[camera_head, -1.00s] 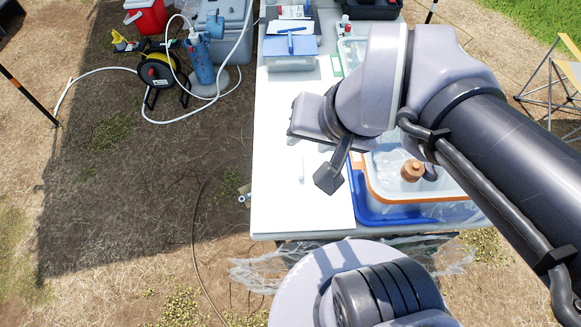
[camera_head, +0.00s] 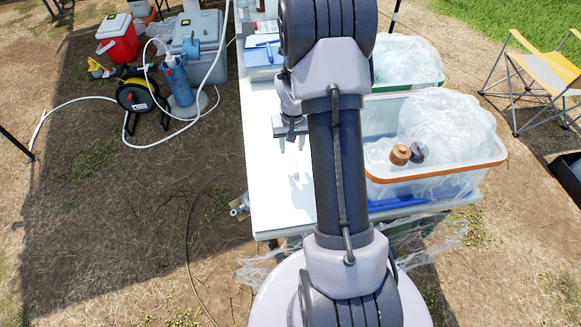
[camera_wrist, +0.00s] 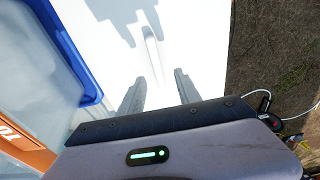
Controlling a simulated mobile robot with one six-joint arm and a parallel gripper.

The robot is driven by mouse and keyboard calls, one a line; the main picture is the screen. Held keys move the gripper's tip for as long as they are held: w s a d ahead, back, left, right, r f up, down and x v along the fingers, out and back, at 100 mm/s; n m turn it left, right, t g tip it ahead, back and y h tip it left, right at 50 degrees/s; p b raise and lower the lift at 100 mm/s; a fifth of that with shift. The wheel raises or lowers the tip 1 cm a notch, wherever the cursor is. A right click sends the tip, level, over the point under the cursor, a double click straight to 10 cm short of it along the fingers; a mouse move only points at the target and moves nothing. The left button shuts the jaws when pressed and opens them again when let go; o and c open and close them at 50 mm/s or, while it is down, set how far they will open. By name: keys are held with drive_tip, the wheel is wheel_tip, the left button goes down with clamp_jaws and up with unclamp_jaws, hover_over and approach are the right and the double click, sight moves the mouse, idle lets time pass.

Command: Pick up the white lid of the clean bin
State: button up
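In the head view the handle (camera_head: 297,180) shows faintly, white on white, left of my forearm. The lid's outline is hard to tell from the white tabletop. My gripper (camera_wrist: 160,92) is open and empty, its two fingers apart, with the handle lying ahead between their lines. In the head view my gripper (camera_head: 291,132) is partly hidden by my arm.
An orange-rimmed bin (camera_head: 440,175) with plastic bags sits at the right, its blue tray (camera_wrist: 62,35) close left of my gripper in the wrist view. A green-rimmed bin (camera_head: 425,85) stands behind. A blue-lidded box (camera_head: 262,72) is at the back. The white tabletop (camera_head: 262,150) is clear at left.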

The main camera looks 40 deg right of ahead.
sight(293, 158)
drive_tip(key=f+b, duration=0.1)
drive_tip(key=f, duration=0.1)
drive_tip(key=f+b, duration=0.1)
drive_tip(key=f, duration=0.1)
drive_tip(key=f+b, duration=0.1)
drive_tip(key=f, duration=0.1)
drive_tip(key=shift+d+f, duration=0.1)
drive_tip(key=shift+d, duration=0.2)
clamp_jaws()
